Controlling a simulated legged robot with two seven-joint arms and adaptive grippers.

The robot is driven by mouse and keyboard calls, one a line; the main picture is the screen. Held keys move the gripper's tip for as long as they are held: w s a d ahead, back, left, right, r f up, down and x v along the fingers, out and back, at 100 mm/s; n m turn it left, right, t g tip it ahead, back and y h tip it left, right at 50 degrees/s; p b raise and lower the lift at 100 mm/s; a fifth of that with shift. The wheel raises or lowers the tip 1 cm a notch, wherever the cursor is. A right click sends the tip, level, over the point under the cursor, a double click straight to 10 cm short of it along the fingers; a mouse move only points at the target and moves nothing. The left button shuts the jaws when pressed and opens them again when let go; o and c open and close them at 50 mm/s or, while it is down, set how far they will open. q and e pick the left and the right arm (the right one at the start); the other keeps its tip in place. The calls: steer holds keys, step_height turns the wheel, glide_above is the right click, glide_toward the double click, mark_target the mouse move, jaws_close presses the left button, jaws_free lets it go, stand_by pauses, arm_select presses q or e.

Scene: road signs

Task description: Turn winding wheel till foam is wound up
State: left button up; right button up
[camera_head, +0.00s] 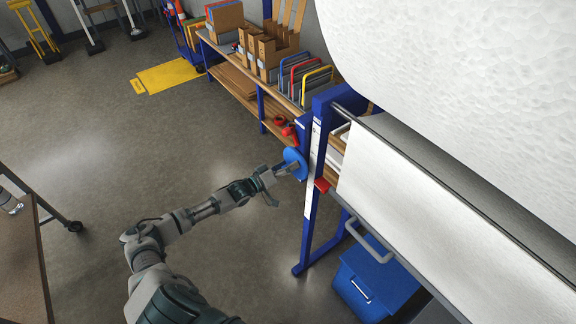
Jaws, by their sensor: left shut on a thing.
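A blue winding wheel (294,163) sits on the left side of a blue frame (313,170). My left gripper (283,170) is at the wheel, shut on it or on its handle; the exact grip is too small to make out. A large white foam roll (460,80) fills the upper right. A flat white foam sheet (430,205) hangs below the roll, along a dark rail. My right gripper is not in view.
A blue bin (375,283) stands on the floor below the frame. A shelf bench (238,78) with cardboard boxes (265,50) runs behind the frame. A table (22,255) stands at the left edge. The grey floor between is clear.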

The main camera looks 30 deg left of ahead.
arm_select(q)
steer(key=shift+s+d+f+m, duration=0.1)
steer(key=shift+d+f+m, duration=0.05)
steer(key=shift+f+m, duration=0.25)
steer(key=shift+m+p, duration=0.3)
steer(key=shift+m, duration=0.3)
steer(key=m, duration=0.3)
steer(key=shift+d+p, duration=0.1)
steer(key=shift+p, duration=0.25)
steer(key=m, duration=0.4)
steer(key=shift+s+p, duration=0.1)
steer(key=shift+p, duration=0.2)
steer(key=m, duration=0.3)
steer(key=shift+d+m, duration=0.1)
steer(key=shift+m, duration=0.3)
steer(key=m, duration=0.5)
steer(key=shift+d+f, duration=0.1)
steer(key=m+b, duration=0.1)
steer(key=m, duration=0.4)
steer(key=shift+m, duration=0.4)
steer(key=shift+b, duration=0.3)
